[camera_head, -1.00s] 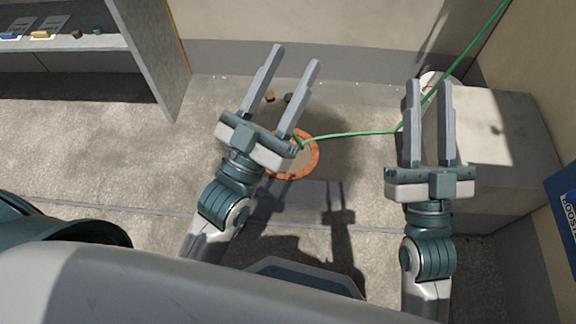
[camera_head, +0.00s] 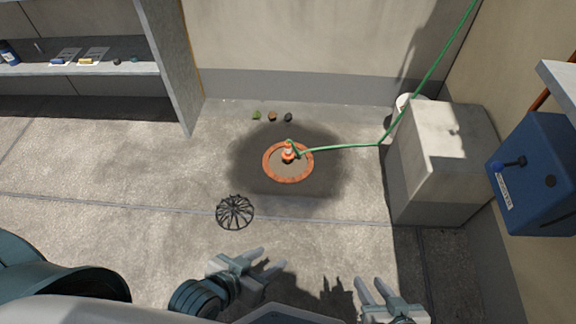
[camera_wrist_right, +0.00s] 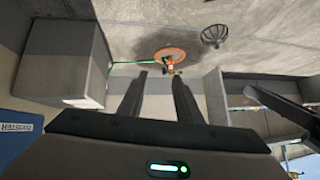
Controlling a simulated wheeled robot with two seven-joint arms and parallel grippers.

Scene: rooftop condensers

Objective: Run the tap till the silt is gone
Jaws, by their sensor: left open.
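A green hose (camera_head: 343,149) comes down the wall at the right, passes the grey block and ends at a small orange-and-white piece (camera_head: 288,152). That piece stands in an orange ring (camera_head: 271,174) on the floor, with brownish ground inside and a dark patch around. I cannot make out a tap for certain; a blue box (camera_head: 535,185) at the right has a dark blue knob. My left gripper (camera_head: 273,258) is open and empty, low, nearer me than the ring. My right gripper (camera_head: 371,282) is open and empty to its right; its fingers (camera_wrist_right: 157,77) stand apart in the right wrist view.
A black round grate (camera_head: 235,212) lies on the floor left of the ring. Several small lumps (camera_head: 272,116) lie near the back wall. A grey block (camera_head: 447,160) stands at the right. A shelf (camera_head: 75,68) with small items is at the left. Floor left of the grate is clear.

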